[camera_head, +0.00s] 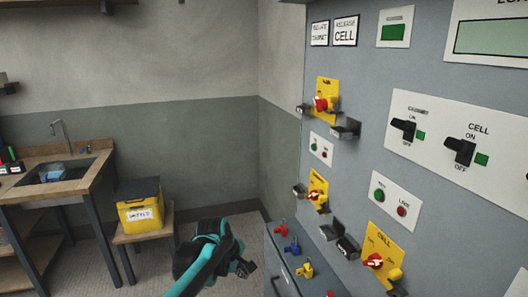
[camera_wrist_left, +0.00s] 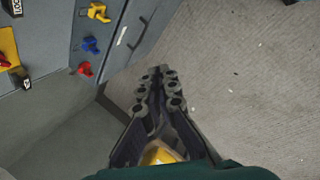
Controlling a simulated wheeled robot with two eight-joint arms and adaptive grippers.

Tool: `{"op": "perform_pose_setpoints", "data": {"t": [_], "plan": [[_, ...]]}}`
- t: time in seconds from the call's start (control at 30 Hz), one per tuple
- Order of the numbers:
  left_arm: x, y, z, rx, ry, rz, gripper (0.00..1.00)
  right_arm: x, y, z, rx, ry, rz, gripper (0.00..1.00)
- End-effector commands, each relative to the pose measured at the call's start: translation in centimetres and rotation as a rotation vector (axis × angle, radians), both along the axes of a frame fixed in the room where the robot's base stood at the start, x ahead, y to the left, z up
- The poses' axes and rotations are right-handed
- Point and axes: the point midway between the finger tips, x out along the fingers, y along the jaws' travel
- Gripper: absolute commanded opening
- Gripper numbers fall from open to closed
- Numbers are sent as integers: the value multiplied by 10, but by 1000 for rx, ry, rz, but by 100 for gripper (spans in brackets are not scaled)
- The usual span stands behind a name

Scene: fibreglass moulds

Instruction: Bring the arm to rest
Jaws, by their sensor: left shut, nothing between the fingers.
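My left arm comes into the head view from below, black and teal. Its gripper (camera_head: 243,267) hangs low in front of the grey cabinet's lower part, apart from it. In the left wrist view the gripper (camera_wrist_left: 158,88) is shut, its fingers together with nothing between them, over bare floor. My right gripper does not show in either view.
A grey control panel (camera_head: 350,100) with yellow-plated red switches and black knobs stands at the right. A yellow box (camera_head: 140,205) sits on a small table at the left, near a sink bench (camera_head: 70,185). Floor (camera_wrist_left: 240,80) is clear.

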Motion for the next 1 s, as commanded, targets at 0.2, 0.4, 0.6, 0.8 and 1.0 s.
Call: {"op": "perform_pose_setpoints", "data": {"t": [0.2, 0.4, 0.6, 0.8, 1.0], "plan": [[-65, 34, 31, 141, -118, -214, 0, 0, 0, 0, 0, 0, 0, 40], [-124, 61, 41, 286, -213, -414, 0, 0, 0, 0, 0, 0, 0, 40], [-182, 84, 36, 446, -289, -614, 0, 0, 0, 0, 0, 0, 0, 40], [-232, 103, 18, 602, -344, -800, 0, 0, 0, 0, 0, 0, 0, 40], [-257, 112, 3, 698, -367, -913, 0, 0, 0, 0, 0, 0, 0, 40]]}}
